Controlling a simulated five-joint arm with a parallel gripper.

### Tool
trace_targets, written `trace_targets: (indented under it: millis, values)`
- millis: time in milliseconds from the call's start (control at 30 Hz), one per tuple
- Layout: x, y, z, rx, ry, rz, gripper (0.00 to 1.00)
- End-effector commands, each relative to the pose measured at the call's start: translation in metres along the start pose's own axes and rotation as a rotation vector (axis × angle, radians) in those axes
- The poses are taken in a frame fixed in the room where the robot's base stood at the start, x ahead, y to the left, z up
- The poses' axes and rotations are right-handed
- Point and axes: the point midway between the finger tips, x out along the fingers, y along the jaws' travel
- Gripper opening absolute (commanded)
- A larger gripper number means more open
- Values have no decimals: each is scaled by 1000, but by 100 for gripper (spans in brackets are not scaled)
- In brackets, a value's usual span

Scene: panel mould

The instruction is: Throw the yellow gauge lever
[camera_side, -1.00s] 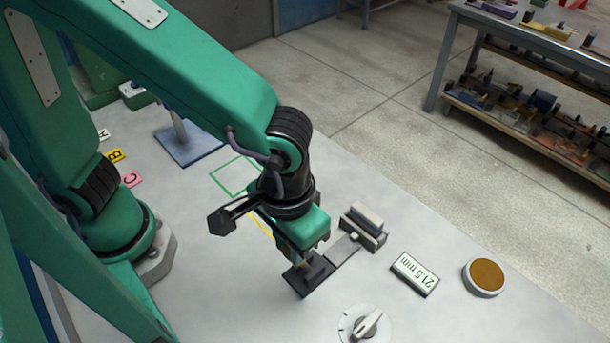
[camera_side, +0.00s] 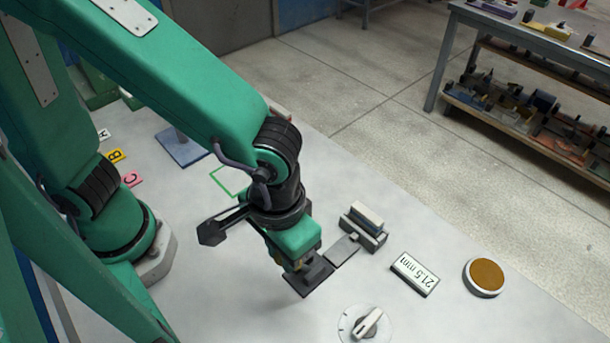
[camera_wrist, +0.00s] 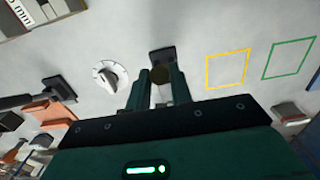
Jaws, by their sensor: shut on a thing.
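My gripper (camera_side: 292,264) points down over a dark plate (camera_side: 316,281) on the bench, close to its left part. In the wrist view my gripper (camera_wrist: 158,85) has its fingers on both sides of a dark olive, rounded end (camera_wrist: 160,75), which looks like the tip of the gauge lever. The fingers are shut on it. The dark plate also shows just beyond the fingertips in the wrist view (camera_wrist: 160,56). The lever's shaft and yellow colour are mostly hidden by my gripper. The gauge display (camera_side: 415,273) reads 21.5 mm.
A grey block fixture (camera_side: 363,236) stands right of the gripper. A dial with a white knob (camera_side: 366,324) is in front, and a brown-topped disc (camera_side: 484,275) is at right. Green (camera_wrist: 290,58) and yellow (camera_wrist: 228,68) outlines mark bare bench. Letter cards (camera_side: 115,156) lie left.

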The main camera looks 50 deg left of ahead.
Motion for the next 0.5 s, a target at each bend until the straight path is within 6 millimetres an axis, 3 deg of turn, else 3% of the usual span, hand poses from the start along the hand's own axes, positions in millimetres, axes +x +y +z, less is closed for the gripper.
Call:
trace_targets:
  millis: [500]
  values:
    - [2,0,6,2,0,-1,0]
